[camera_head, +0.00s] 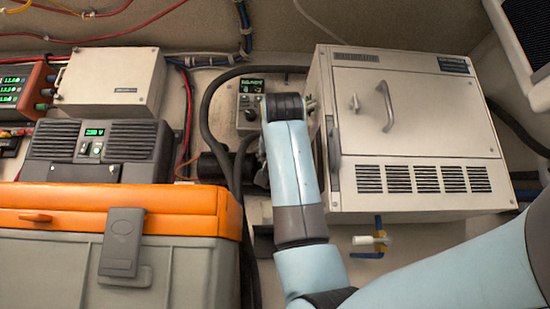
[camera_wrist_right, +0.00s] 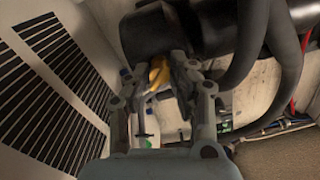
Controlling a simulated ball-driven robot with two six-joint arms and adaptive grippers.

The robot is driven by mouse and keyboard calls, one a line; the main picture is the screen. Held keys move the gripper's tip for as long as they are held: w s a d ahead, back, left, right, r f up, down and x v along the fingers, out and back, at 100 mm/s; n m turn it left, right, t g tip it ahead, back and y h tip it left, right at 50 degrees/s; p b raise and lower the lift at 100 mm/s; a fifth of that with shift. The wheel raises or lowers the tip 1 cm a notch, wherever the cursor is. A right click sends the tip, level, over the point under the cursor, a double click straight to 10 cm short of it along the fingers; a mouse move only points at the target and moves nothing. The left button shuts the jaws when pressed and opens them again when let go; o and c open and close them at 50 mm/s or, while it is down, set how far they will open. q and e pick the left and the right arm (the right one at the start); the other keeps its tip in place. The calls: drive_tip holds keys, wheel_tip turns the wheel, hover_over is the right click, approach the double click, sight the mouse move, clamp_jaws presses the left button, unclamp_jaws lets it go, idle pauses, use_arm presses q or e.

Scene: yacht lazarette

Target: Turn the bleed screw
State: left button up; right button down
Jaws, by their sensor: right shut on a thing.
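My right gripper (camera_wrist_right: 160,80) is at the black cylindrical housing (camera_wrist_right: 150,35) in the right wrist view. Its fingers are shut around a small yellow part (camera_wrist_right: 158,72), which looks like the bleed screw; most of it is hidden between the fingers. In the head view the black housing (camera_head: 212,167) shows to the left of my right forearm. My forearm and wrist hide most of the gripper and the screw there. How far the screw is turned cannot be seen. My left gripper is not in view.
A white cabinet (camera_head: 415,120) with a handle and vents stands close to the right of my arm. Thick black hoses (camera_wrist_right: 285,75) run beside the housing. An orange-lidded case (camera_head: 120,212) fills the lower left. A small blue-handled valve (camera_head: 370,245) sits under the cabinet.

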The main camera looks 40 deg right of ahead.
use_arm(q)
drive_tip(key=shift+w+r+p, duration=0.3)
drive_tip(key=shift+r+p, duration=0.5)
drive_tip(key=shift+p, duration=0.05)
use_arm(e)
drive_tip(key=shift+m, duration=1.8)
idle(1.3)
drive_tip(key=c, duration=1.2)
unclamp_jaws()
drive_tip(key=v, duration=1.2)
drive_tip(key=shift+f, duration=0.1)
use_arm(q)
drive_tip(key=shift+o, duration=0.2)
